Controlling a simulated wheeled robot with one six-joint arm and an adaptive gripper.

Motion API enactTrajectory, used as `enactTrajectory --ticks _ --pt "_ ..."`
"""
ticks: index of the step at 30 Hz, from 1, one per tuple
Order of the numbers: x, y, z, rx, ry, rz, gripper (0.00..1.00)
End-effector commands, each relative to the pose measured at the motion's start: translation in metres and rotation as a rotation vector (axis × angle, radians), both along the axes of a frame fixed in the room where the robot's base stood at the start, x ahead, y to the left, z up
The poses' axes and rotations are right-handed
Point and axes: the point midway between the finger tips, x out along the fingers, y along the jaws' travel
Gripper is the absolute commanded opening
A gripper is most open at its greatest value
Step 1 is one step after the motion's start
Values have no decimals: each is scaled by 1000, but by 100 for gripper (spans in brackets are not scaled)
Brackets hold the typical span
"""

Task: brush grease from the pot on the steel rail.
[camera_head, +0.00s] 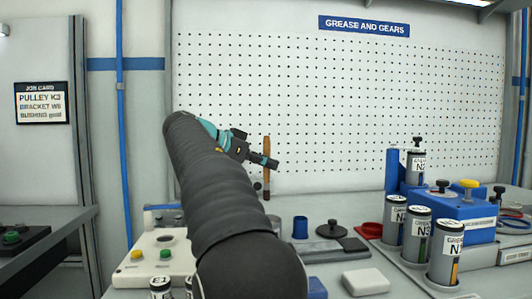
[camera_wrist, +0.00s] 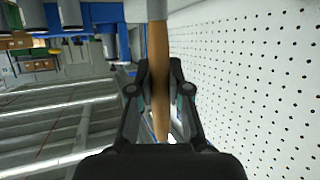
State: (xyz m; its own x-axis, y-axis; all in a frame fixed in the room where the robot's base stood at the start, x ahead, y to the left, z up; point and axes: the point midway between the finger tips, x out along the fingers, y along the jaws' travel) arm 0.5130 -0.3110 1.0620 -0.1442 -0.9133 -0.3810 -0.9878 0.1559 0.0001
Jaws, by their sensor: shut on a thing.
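My gripper (camera_head: 268,162) is shut on the wooden handle of a brush (camera_head: 267,145), held up in front of the pegboard. The handle is roughly upright in the head view. In the wrist view my gripper (camera_wrist: 160,85) has its two fingers on either side of the brown handle (camera_wrist: 158,42). The bristle end is too small to make out. I cannot make out the steel rail for certain.
A blue block (camera_head: 462,205) with a yellow knob stands behind the pots. A red dish (camera_head: 370,230), a blue cup (camera_head: 300,228) and a white block (camera_head: 366,282) lie mid-bench. A cream button box (camera_head: 150,257) is at the left. My arm hides part of the bench.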

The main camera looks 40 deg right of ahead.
Motion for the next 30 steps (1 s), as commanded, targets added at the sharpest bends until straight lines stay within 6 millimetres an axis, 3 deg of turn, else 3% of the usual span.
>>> enactTrajectory --ticks 15,30 --pt "-1 -3 -49 0 -1 -1 0" --pt "-1 -3 -58 0 -1 -1 0"
